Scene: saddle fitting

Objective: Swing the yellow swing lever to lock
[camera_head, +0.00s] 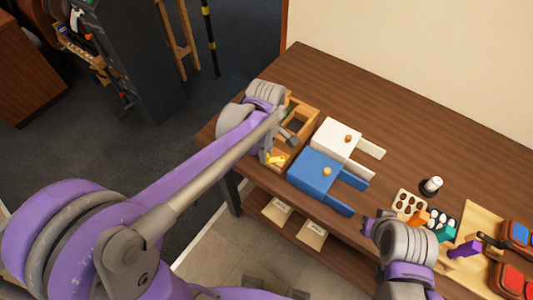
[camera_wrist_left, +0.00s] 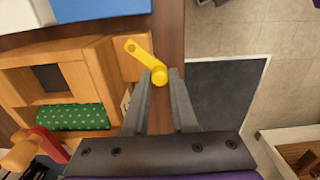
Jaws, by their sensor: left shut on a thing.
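The yellow swing lever (camera_wrist_left: 144,58) sits on a small wooden block (camera_wrist_left: 130,68) at the side of a wooden fixture (camera_wrist_left: 98,55) in the left wrist view. My left gripper (camera_wrist_left: 158,80) is shut on that knob. In the head view the lever (camera_head: 275,158) shows as a small yellow piece beside my left gripper (camera_head: 268,156), at the fixture's near side (camera_head: 303,112).
Right of the fixture are a white block (camera_head: 336,137) and a blue block (camera_head: 313,170) with arms. A green dotted pad (camera_wrist_left: 75,117) lies in the fixture. A white bottle (camera_head: 432,186), trays and coloured pieces stand further right. The table's back (camera_head: 400,120) is clear.

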